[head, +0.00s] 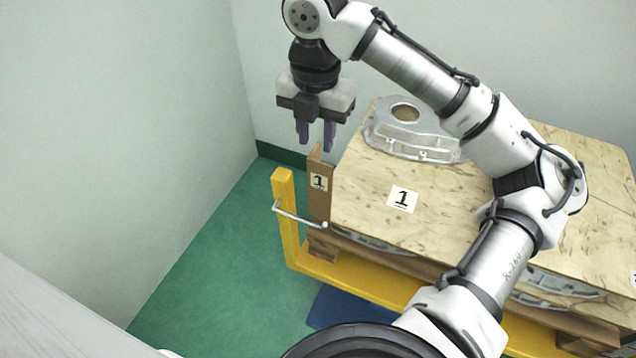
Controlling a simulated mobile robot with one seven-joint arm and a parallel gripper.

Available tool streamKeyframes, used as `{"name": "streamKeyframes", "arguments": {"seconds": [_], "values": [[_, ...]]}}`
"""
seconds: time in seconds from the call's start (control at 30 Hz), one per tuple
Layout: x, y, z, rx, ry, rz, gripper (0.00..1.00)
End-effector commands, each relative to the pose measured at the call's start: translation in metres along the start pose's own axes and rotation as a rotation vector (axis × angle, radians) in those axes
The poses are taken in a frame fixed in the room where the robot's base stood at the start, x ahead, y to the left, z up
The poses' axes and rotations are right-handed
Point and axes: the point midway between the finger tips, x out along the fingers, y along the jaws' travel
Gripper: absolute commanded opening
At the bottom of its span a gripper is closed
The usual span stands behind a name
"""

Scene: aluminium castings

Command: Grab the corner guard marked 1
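The corner guard marked 1 (319,196) is a brown upright angle strip at the near left corner of the stacked load. A white label with a black 1 is on its face, and its top end stands above the wooden board. My gripper (316,147) points down just above the top of the guard. Its two dark fingers are apart with a gap between them, and nothing shows in the gap. From this view I cannot tell whether the fingertips overlap the guard's top edge.
A plywood board (365,185) with another label 1 (403,199) covers the load. An aluminium casting (408,130) lies on it, right of my gripper. More castings show beneath the board. A yellow frame (285,215) with a metal handle (298,216) stands beside the guard. Green floor is clear at left.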

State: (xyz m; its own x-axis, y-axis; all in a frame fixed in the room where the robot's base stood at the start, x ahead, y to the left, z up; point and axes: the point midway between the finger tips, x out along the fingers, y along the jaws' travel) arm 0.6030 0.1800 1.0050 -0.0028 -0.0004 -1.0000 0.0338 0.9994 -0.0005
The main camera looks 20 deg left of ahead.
Motion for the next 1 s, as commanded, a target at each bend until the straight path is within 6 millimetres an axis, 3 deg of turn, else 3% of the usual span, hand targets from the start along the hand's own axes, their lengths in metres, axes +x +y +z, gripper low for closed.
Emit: {"name": "streamKeyframes", "arguments": {"seconds": [0.27,0.6,0.87,1.0], "values": [[0.022,0.001,0.0,0.001,-0.001,-0.001,0.31],[0.066,0.005,0.0,0.001,-0.002,0.0,0.31],[0.069,0.005,0.0,0.001,-0.002,0.0,0.31],[0.069,0.005,0.0,0.001,-0.002,0.0,0.13]]}}
